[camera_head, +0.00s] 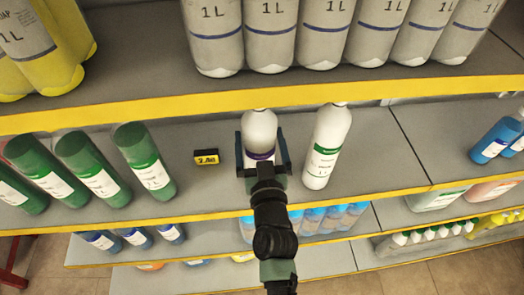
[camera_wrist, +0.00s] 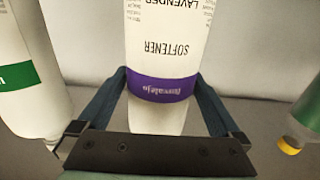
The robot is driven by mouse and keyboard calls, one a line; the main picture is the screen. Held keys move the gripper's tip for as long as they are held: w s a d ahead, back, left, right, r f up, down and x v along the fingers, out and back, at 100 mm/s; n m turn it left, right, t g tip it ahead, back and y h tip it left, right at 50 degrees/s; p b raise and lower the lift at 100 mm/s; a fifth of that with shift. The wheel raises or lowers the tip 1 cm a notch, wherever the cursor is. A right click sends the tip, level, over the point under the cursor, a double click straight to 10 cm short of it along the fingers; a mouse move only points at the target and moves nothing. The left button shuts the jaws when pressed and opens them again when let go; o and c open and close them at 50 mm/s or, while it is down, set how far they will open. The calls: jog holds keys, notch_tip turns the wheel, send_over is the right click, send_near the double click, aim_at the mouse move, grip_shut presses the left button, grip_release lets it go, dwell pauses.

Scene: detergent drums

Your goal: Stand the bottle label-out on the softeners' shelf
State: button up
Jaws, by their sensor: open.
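A white softener bottle (camera_head: 260,126) with a purple band stands upright on the middle shelf (camera_head: 375,165) in the head view. In the wrist view the softener bottle (camera_wrist: 165,50) shows its label toward the camera, with "SOFTENER" and "LAVENDER" upside down in this picture. My gripper (camera_head: 263,145) is open, with one finger on each side of the bottle. In the wrist view the fingers of my gripper (camera_wrist: 160,90) flank the bottle near its purple band. Gaps show beside the lower bottle; contact at the fingertips cannot be told.
A white bottle with a green label (camera_head: 326,148) stands close on the right. Large grey bottles (camera_head: 270,35) fill the shelf above, whose yellow edge (camera_head: 150,109) overhangs.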

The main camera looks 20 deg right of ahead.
jog(key=b+v, duration=0.4)
jog(key=v, duration=0.8)
